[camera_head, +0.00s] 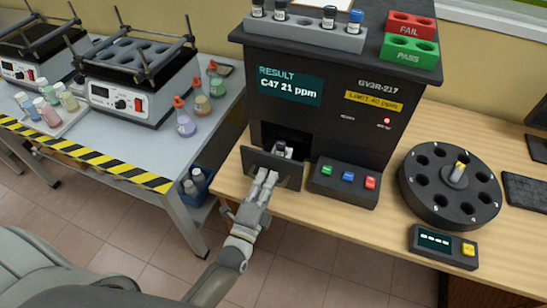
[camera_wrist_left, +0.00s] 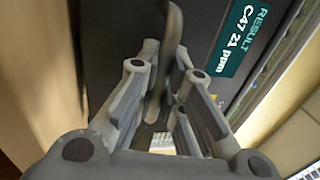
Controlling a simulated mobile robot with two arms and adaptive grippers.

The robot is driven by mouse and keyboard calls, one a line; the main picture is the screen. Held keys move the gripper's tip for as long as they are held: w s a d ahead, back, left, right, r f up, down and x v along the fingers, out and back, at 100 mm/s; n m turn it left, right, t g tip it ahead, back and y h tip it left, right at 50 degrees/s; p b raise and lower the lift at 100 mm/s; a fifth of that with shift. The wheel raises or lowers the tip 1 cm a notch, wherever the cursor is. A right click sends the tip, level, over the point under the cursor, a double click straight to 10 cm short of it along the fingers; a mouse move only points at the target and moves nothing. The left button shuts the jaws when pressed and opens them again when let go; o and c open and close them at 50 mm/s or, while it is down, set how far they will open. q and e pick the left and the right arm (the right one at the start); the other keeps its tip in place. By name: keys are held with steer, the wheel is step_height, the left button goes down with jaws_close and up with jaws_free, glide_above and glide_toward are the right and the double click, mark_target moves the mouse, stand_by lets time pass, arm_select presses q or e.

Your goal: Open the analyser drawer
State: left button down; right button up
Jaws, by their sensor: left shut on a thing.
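The black analyser (camera_head: 330,110) stands on the wooden bench. Its screen reads "RESULT C47 21 ppm". The analyser drawer (camera_head: 259,160) is at the lower left of its front, pulled out, with its dark front panel clear of the opening and something pale, perhaps a vial, showing behind the panel. My left gripper (camera_head: 266,176) is at the outer side of that panel, shut on the drawer handle, which the fingers mostly hide. In the left wrist view the fingers (camera_wrist_left: 164,92) close around a dark upright bar. My right gripper is not in view.
A button box (camera_head: 345,184) with green, blue and red buttons sits right of the drawer. A round black carousel (camera_head: 450,187) and a keypad (camera_head: 443,247) are further right. A vial rack (camera_head: 305,33) and red FAIL and green PASS blocks stand on top.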

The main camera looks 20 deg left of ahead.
arm_select(q)
steer(key=shift+s, duration=0.8)
steer(key=c, duration=1.5)
jaws_free()
steer(key=shift+w, duration=0.1)
steer(key=shift+c, duration=0.2)
steer(key=s+f, duration=0.2)
steer(key=s, duration=1)
steer(key=shift+a+f, duration=0.2)
steer(key=shift+w, duration=0.1)
